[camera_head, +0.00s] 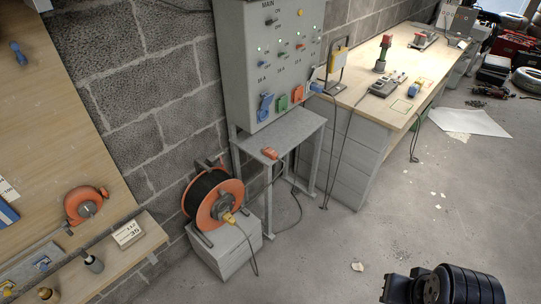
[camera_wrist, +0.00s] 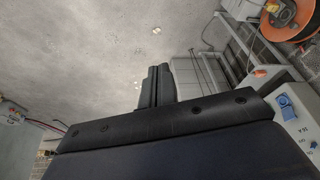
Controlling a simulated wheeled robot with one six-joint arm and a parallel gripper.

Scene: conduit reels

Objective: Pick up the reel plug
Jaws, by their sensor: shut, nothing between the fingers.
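An orange plug (camera_head: 270,153) lies on the small grey metal stand (camera_head: 290,128) below the switch panel. A dark cable hangs near it. I take it to be the reel plug. It also shows in the wrist view (camera_wrist: 260,72), at the right on the stand. The orange cable reel (camera_head: 206,206) with black cable stands on a pale box, with a yellow plug (camera_head: 229,217) in its face. My gripper (camera_wrist: 155,86) is shut and empty in the wrist view, over open floor and left of the orange plug, apart from it.
The grey switch panel (camera_head: 262,55) holds blue, green and orange sockets; a blue plug with a cable is in the right one. A wooden workbench (camera_head: 345,85) with tools runs along the back wall. A wooden shelf (camera_head: 125,258) is at the lower left. The central floor is mostly clear.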

